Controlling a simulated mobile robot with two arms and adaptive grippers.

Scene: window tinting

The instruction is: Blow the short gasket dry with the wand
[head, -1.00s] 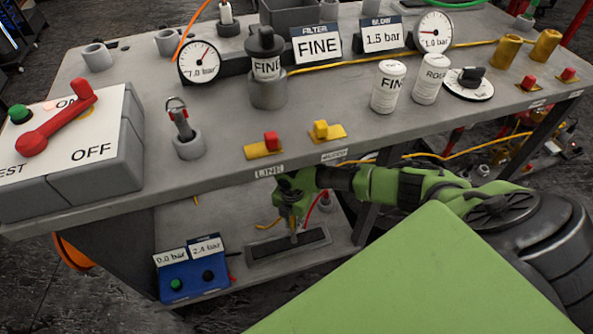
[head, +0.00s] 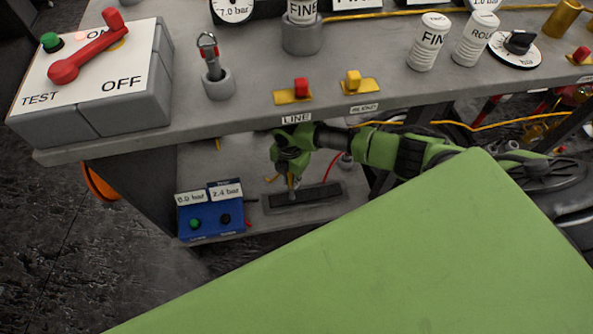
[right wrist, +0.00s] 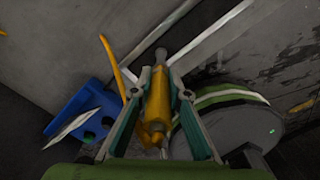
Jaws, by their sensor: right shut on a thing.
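My right gripper (head: 292,174) reaches in from the right under the bench top, over the lower shelf. It is shut on the yellow wand (right wrist: 158,102), which sits between both fingers in the right wrist view. In the head view the wand's lower end points down at a shallow grey tray (head: 268,208). A dark strip (head: 318,194), likely the short gasket, lies along this tray. The wand's end is over the strip's left part; I cannot tell whether they touch. My left gripper is not in view.
A blue box (head: 211,224) with two pressure displays stands left of the tray. The bench top edge (head: 225,132) overhangs the shelf. A red lever (head: 90,50) on a switch box and the red and yellow (head: 353,80) valves sit above. A red hose (head: 331,165) runs behind the tray.

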